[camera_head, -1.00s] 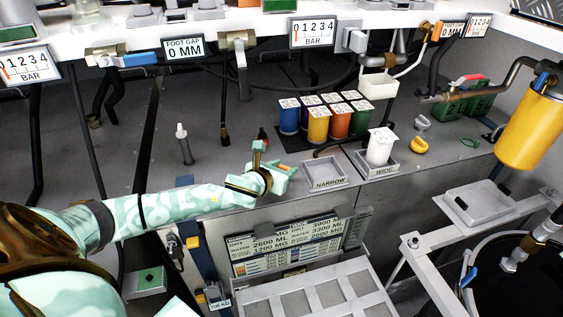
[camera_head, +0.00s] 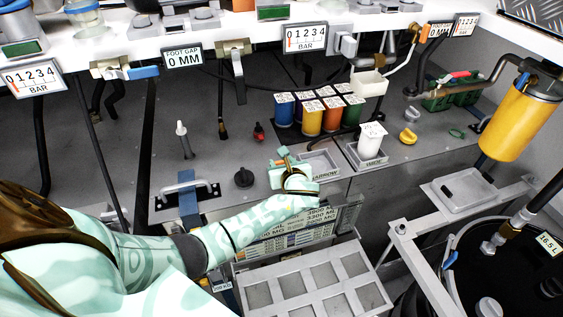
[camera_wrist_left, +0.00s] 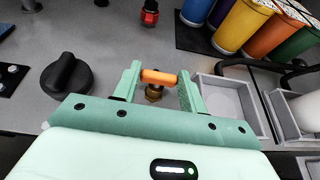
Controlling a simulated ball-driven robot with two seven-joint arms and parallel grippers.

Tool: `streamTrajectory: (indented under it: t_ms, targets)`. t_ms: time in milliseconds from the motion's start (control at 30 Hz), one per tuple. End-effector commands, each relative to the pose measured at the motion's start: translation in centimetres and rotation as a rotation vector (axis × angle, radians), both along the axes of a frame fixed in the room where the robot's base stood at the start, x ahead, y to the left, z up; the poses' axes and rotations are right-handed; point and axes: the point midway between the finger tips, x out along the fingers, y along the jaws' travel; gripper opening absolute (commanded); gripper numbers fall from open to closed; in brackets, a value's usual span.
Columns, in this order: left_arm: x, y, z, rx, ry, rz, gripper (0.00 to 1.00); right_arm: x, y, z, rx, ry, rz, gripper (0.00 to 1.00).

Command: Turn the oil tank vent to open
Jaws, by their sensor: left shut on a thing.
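The vent valve has a small orange cross handle (camera_wrist_left: 158,76) on a brass stem (camera_wrist_left: 153,94), standing on the grey tank top. I take this to be the oil tank vent, but no label on it can be read. My left gripper (camera_head: 284,160) is shut on the orange handle, one mint-green finger at each end of it in the left wrist view (camera_wrist_left: 159,84). In the head view the hand largely hides the valve. Whether the vent stands open or closed cannot be told. My right gripper is not in view.
A black knob (camera_head: 243,177) is left of the hand. The NARROW tray (camera_head: 334,160) is close on its right, then the WIDE tray (camera_head: 384,164) holding a white canister (camera_head: 371,140). Coloured canisters (camera_head: 311,117) stand behind. A red fitting (camera_head: 258,131) is behind the valve.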

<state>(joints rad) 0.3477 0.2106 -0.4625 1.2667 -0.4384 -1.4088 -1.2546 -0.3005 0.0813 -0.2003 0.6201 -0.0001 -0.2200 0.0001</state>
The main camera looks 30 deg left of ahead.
Motion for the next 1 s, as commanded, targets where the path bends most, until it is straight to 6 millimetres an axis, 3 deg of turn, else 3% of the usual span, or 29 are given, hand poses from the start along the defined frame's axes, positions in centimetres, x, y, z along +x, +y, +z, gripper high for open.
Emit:
streamTrajectory:
  t_ms: [633,667,733,1000]
  targets:
    - [0.09,-0.04,0.02,-0.001,-0.001,0.056,0.19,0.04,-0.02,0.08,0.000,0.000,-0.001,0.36]
    - [0.09,-0.04,0.03,-0.001,-0.001,0.056,0.45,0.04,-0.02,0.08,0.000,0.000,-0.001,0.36]
    - [0.10,-0.03,0.03,-0.001,-0.001,0.056,0.64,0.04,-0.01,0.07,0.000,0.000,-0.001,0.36]
    - [0.07,-0.06,0.03,0.000,0.000,0.054,0.64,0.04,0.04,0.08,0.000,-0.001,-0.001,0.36]
